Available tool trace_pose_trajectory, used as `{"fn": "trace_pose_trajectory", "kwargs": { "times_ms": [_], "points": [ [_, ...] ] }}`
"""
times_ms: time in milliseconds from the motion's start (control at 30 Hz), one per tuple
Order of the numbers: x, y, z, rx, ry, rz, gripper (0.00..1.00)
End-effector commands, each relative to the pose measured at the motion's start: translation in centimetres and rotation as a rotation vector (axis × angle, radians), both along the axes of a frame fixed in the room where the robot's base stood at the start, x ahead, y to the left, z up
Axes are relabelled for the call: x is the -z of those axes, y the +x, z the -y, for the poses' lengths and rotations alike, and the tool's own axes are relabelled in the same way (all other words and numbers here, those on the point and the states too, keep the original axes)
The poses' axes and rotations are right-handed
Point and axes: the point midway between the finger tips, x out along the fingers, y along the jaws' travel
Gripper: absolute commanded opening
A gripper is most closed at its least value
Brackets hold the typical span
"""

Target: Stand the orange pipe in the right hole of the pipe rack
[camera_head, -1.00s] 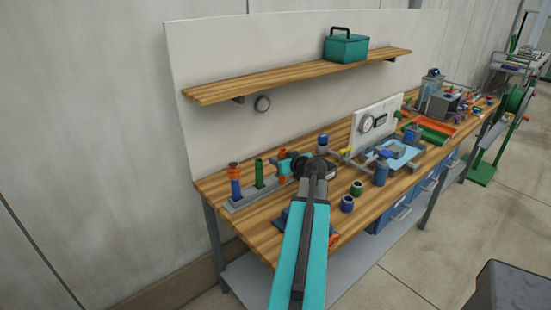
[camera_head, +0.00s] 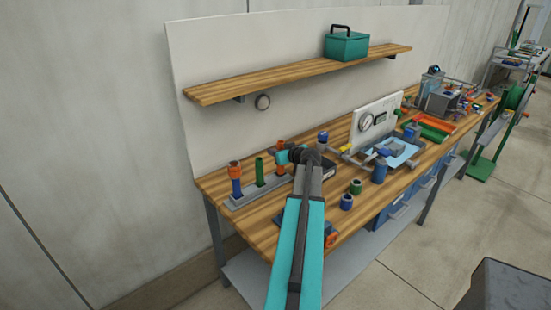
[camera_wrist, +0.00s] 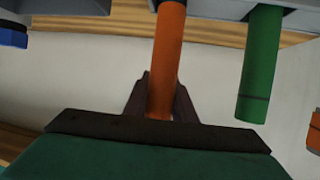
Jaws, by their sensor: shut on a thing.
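The grey pipe rack (camera_head: 246,197) lies along the left end of the bench. A blue pipe with an orange top (camera_head: 235,182) stands in its left part, and a green pipe (camera_head: 259,171) stands in the middle; the green pipe also shows in the wrist view (camera_wrist: 260,70). My gripper (camera_head: 283,156) is at the rack's right end, shut around the upright orange pipe (camera_head: 281,169). In the wrist view the orange pipe (camera_wrist: 168,50) runs from between the dark fingers (camera_wrist: 160,98) towards the rack at the top edge. Whether its lower end is in the right hole is hidden.
A gauge panel (camera_head: 376,124) and blue tray (camera_head: 395,152) stand right of my arm. Blue and green fittings (camera_head: 347,202) lie near the bench's front. A shelf (camera_head: 300,75) with a green toolbox (camera_head: 346,46) is above.

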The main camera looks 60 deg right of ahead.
Motion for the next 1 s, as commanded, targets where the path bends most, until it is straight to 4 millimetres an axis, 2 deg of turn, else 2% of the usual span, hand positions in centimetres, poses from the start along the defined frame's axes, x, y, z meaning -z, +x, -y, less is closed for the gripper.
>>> {"fn": "trace_pose_trajectory", "kwargs": {
  "times_ms": [267, 500, 700, 1000],
  "points": [
    [0.1, 0.6, 0.9, 0.0, 0.001, 0.0, 0.02],
    [2.3, 0.5, 0.7, 0.001, 0.003, -0.001, 0.02],
    [3.5, 0.5, 0.7, 0.001, 0.001, -0.001, 0.02],
    [3.6, 0.5, 0.7, 0.001, 0.0, 0.0, 0.02]
  ]
}}
